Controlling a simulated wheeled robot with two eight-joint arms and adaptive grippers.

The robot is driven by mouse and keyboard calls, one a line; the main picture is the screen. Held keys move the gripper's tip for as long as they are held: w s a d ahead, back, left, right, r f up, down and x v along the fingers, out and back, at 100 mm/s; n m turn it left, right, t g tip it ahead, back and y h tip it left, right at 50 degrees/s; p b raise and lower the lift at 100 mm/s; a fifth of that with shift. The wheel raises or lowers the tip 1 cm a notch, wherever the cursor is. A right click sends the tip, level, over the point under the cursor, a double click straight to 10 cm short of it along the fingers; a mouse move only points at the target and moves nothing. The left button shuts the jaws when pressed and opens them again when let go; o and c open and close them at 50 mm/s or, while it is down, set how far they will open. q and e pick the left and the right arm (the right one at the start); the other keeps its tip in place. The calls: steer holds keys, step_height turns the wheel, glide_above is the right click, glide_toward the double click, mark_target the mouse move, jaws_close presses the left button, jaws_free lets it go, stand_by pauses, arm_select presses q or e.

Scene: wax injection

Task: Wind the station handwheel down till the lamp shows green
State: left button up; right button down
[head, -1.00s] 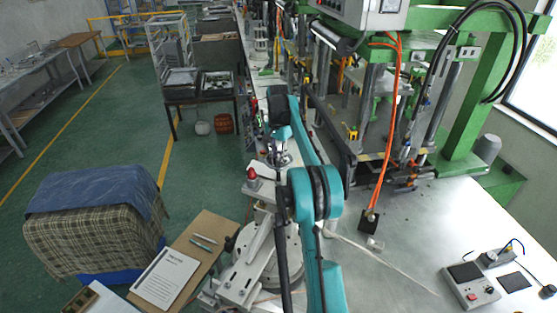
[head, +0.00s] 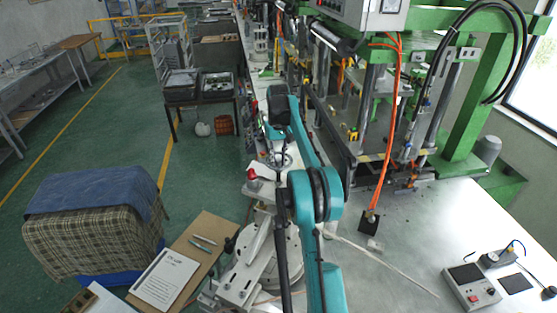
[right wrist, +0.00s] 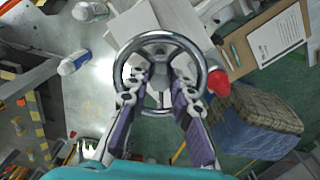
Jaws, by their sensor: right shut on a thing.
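The station handwheel is a shiny metal ring with spokes; its rim (right wrist: 160,36) shows in the right wrist view. In the head view a little of it (head: 285,161) shows beneath my wrist. My right gripper (right wrist: 160,86) is shut on the handwheel, its two purple-backed fingers reaching over the ring from either side; the exact contact is hard to see. In the head view my right gripper (head: 279,152) is small and partly hidden by my teal arm. A red dome, apparently the lamp (head: 252,174), sits on a pale block left of the wheel. My left gripper is out of view.
A green-framed press machine (head: 465,120) stands at the right, with an orange hose (head: 391,130) hanging down. A small control box (head: 470,290) rests on the pale table at the right. A clipboard (head: 168,276) and a cloth-covered box (head: 92,225) are at the lower left.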

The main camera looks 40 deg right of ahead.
steer(key=n, duration=0.4)
steer(key=shift+n, duration=0.3)
steer(key=n, duration=0.3)
steer(key=shift+n, duration=0.3)
steer(key=n, duration=0.4)
steer(key=shift+n, duration=1.8)
steer(key=c, duration=1.6)
jaws_free()
